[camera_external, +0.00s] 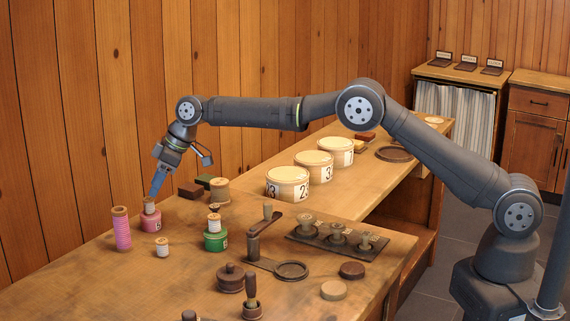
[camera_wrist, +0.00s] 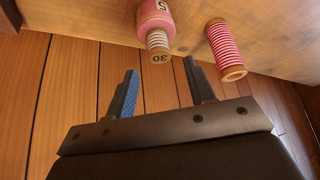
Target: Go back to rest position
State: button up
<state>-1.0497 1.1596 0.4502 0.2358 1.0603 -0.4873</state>
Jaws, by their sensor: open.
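My gripper (camera_external: 157,186) is at the far left of the workbench (camera_external: 130,285), reaching down near a pink container (camera_external: 150,222) with a small wooden spool (camera_external: 149,205) on top. In the wrist view my gripper (camera_wrist: 158,83) is open, with nothing between its two fingers. The pink container (camera_wrist: 153,15) and its spool (camera_wrist: 157,42) show just beyond the fingertips there. A tall spool of pink thread (camera_external: 121,230) stands to the left of the container and also shows in the wrist view (camera_wrist: 225,48).
A small pale spool (camera_external: 162,247), a green container (camera_external: 215,238) with a spool on top, and a larger wooden spool (camera_external: 219,190) stand nearby. Three white tubs (camera_external: 287,187) line the back. A dark rack (camera_external: 335,243) holds three spools. The wooden wall (camera_external: 80,130) is close behind my gripper.

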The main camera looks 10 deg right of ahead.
aim_at(149, 199)
jog(key=v, duration=0.6)
jog(key=x, duration=1.2)
jog(key=shift+f, duration=0.1)
notch_tip(149, 199, up, 5)
jog(key=shift+w+d+f, duration=0.1)
jog(key=shift+w+d, duration=0.05)
jog(key=shift+d, duration=0.05)
jog(key=w+d+r, duration=0.6)
jog(key=d+r, duration=0.1)
jog(key=d, duration=0.3)
jog(key=s+d+f+m+t, duration=0.1)
jog(key=d+f+m, duration=0.1)
jog(key=d, duration=1.2)
jog(key=s+d+f+m+t+h, duration=0.1)
jog(key=d+f+m, duration=0.1)
jog(key=d, duration=1.2)
jog(key=shift+s+f+m+t, duration=0.25)
jog(key=shift+m+t, duration=0.05)
jog(key=shift+m, duration=0.3)
